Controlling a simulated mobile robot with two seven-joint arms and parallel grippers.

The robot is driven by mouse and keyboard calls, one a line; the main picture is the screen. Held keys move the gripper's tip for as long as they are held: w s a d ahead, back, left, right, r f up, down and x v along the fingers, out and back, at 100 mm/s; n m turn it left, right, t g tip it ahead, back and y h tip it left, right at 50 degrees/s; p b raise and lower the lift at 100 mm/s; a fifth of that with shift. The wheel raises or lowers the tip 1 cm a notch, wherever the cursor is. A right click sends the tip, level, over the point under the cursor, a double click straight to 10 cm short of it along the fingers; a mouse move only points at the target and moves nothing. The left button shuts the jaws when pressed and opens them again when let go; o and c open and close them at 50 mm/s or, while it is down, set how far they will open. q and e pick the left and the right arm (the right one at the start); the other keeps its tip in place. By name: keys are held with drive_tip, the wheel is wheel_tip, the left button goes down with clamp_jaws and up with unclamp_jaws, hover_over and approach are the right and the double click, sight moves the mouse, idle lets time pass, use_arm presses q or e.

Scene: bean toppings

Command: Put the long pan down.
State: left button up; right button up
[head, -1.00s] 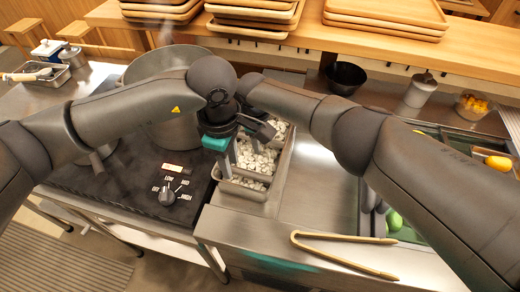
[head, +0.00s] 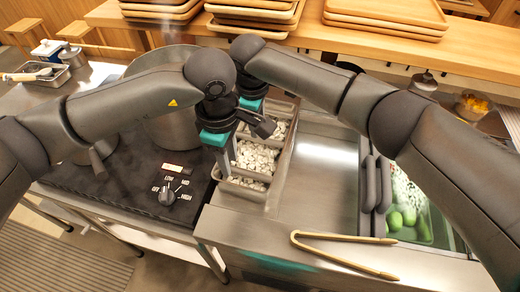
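The long metal pan (head: 274,188) holds white, bean-like pieces in several sections. It lies lengthwise between the black stove top and the bare steel counter. My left gripper (head: 226,172), with a teal body, points down at the pan's left side, its fingertips at the left rim near the front section. My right gripper (head: 262,128) is behind it, over the pan's back half, partly covered by my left arm. I cannot tell whether either gripper's fingers are closed on the rim. The pan's back left part is hidden by the grippers.
A large steel pot (head: 172,125) stands on the stove left of the pan. Wooden tongs (head: 340,257) lie on the front counter. Dark-handled items (head: 369,190) and a tray of green vegetables (head: 408,215) are at the right. The steel counter (head: 318,185) right of the pan is clear.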

drive_tip(key=shift+s+r, duration=0.15)
drive_tip(key=shift+r, duration=0.55)
drive_tip(key=shift+s+r, duration=0.1)
drive_tip(key=shift+r, duration=0.55)
